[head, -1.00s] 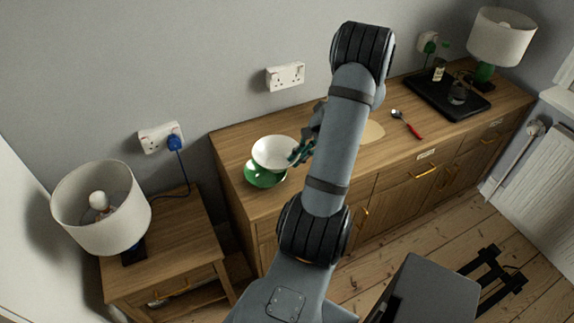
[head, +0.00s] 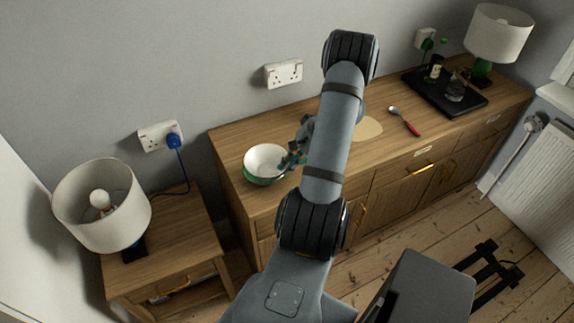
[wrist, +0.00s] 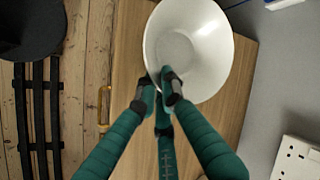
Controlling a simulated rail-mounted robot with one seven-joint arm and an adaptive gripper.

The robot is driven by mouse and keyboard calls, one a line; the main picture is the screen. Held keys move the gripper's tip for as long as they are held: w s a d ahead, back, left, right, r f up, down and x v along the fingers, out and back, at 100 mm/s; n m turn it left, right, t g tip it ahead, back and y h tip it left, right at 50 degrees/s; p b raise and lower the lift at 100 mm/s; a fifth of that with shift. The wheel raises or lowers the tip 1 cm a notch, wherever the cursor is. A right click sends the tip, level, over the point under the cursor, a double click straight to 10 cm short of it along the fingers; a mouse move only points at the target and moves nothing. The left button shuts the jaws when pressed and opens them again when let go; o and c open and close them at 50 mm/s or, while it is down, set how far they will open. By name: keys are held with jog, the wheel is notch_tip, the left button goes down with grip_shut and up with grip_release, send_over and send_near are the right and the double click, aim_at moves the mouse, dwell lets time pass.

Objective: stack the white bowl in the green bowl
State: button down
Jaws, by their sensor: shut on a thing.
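The white bowl (head: 268,159) is upright at the left end of the sideboard in the head view, inside or just over the green bowl (head: 263,181). Only the green bowl's outer wall shows below it; whether the two touch, I cannot tell. My gripper (head: 291,160) is at the white bowl's right rim. In the wrist view the white bowl (wrist: 190,45) fills the upper middle, and my gripper (wrist: 158,88) is shut on its near rim. The green bowl is hidden behind the white one there.
The wooden sideboard (head: 228,147) has free top around the bowls. To the right are a round beige mat (head: 369,129), a red-handled spoon (head: 405,121) and a black tray (head: 425,97) with a bottle and a glass. A lamp (head: 100,205) stands on the side table at left.

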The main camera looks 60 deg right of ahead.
jog(key=shift+f+b, duration=0.55)
jog(key=shift+b, duration=0.15)
jog(key=c, duration=1.9)
grip_release()
jog(key=shift+r, duration=0.1)
jog(key=shift+r+p, duration=0.5)
jog(key=shift+p, duration=0.3)
jog(key=b+v, duration=0.1)
jog(key=v, duration=1.1)
jog(key=shift+w+r, duration=0.1)
